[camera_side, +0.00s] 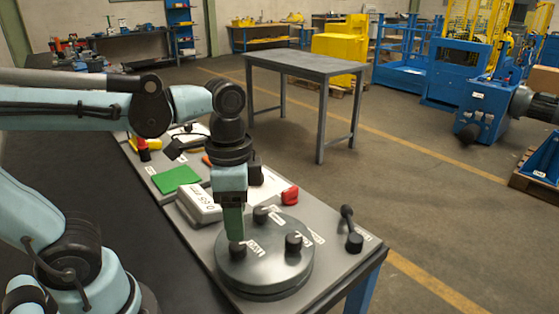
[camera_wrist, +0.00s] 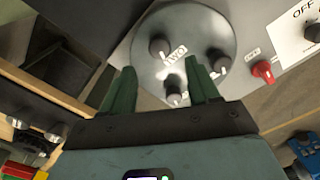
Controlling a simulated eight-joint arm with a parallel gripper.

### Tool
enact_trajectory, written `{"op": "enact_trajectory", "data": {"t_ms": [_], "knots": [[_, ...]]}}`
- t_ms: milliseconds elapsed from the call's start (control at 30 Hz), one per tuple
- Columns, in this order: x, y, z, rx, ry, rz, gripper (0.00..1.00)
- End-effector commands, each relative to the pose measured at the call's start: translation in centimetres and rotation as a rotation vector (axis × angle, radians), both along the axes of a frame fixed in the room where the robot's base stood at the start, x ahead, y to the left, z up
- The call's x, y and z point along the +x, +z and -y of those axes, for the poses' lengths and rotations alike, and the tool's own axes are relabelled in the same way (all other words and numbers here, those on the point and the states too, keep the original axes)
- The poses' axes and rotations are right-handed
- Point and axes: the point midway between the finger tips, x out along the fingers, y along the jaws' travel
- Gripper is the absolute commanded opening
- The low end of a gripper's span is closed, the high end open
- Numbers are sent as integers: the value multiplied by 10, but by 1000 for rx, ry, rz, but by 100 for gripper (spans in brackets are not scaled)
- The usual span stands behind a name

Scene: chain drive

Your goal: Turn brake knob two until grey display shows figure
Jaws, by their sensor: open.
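Brake knob two (camera_side: 237,250) is a black knob on the dark grey round disc (camera_side: 262,275), beside a white label. In the wrist view the knob (camera_wrist: 159,47) stands upright next to the label "TWO". My gripper (camera_side: 235,235) points down just above this knob, and the fingers partly cover it in the side view. In the wrist view my gripper (camera_wrist: 161,68) is open, its green fingers spread and empty, with the knob beyond the tips. A pale grey box with dark characters (camera_side: 199,206), apparently the display, stands left of the disc. Its figures are not clearly readable.
Two more black knobs (camera_side: 261,214) (camera_side: 294,241) share the disc close to my fingers. A red knob (camera_side: 290,195) lies behind the disc, and a black lever (camera_side: 350,228) stands to its right. A green pad (camera_side: 176,179) lies further back.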

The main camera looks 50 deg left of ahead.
Motion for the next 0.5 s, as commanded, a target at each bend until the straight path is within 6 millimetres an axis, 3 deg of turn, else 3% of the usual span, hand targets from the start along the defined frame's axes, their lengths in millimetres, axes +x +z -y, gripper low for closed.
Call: {"op": "enact_trajectory", "data": {"t_ms": [300,500], "knots": [[0,-41,0,-1,1,2,60],[1,-57,0,-1,1,2,60]]}}
